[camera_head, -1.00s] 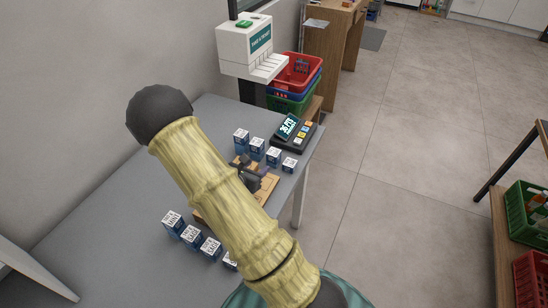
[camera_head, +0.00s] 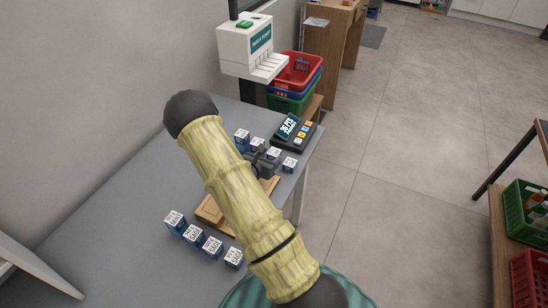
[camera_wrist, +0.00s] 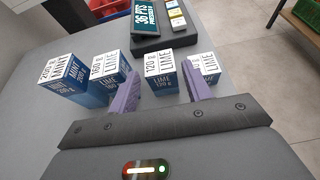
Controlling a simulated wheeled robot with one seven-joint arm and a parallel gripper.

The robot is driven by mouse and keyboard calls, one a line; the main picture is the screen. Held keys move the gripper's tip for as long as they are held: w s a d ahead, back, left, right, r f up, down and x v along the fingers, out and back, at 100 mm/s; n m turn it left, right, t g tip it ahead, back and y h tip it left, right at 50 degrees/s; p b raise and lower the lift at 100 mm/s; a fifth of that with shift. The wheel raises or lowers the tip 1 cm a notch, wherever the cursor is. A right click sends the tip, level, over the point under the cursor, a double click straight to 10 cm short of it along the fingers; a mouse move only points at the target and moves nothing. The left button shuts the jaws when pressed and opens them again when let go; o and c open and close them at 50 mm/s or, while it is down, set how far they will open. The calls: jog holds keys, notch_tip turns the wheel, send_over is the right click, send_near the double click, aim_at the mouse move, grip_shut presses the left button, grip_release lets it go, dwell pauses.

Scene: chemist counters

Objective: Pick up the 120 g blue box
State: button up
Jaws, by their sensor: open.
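The 120 g blue box (camera_wrist: 161,84) has a white top marked 120 g and LIME in the wrist view. It stands upright on the grey table in the far row, third from the left; it also shows in the head view (camera_head: 274,154). My gripper (camera_wrist: 161,78) is open, its two purple fingers pointing at the far row, one on each side of the 120 g box as seen. I cannot tell how deep the fingers reach around it. In the head view my gripper (camera_head: 264,162) is partly hidden by my arm.
The 160 g box (camera_wrist: 110,72) and 200 g mint box (camera_wrist: 62,84) stand left; a smaller box (camera_wrist: 206,66) stands close right, partly behind the right finger. A card terminal (camera_head: 294,132) is behind. Several boxes (camera_head: 193,236) form a near row. A wooden tray (camera_head: 212,212) lies between.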

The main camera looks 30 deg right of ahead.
aim_at(273, 154)
jog(key=p+x, duration=0.1)
jog(key=x, duration=0.3)
jog(key=shift+w+d+f, duration=0.1)
jog(key=shift+w+d, duration=0.05)
jog(key=c, duration=0.8)
notch_tip(273, 154, up, 10)
jog(key=shift+r+b, duration=0.1)
jog(key=shift+b, duration=0.6)
